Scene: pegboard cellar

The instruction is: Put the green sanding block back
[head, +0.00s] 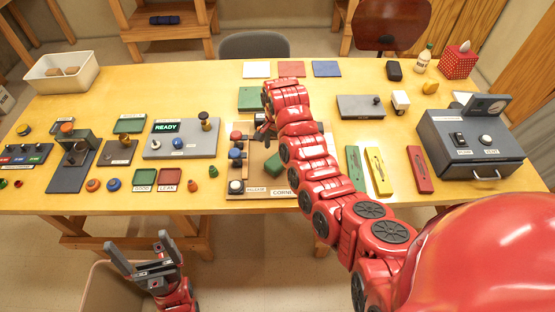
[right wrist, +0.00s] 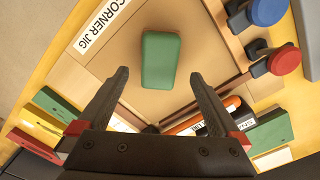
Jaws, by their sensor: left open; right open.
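The green sanding block (right wrist: 160,60) lies on the wooden corner jig (right wrist: 205,65), inside its corner area, in the right wrist view. It also shows in the head view (head: 293,178), partly covered by my right arm. My right gripper (right wrist: 160,74) is open and empty. My left gripper (head: 138,256) is open and empty, low in front of the table.
Red, blue and white knobs (head: 236,160) line the jig's left side. Green, yellow and red bars (head: 378,171) lie to its right, near a grey box (head: 470,150). A grey board reading READY (head: 190,147) stands left. Flat green, white, red and blue pads lie behind.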

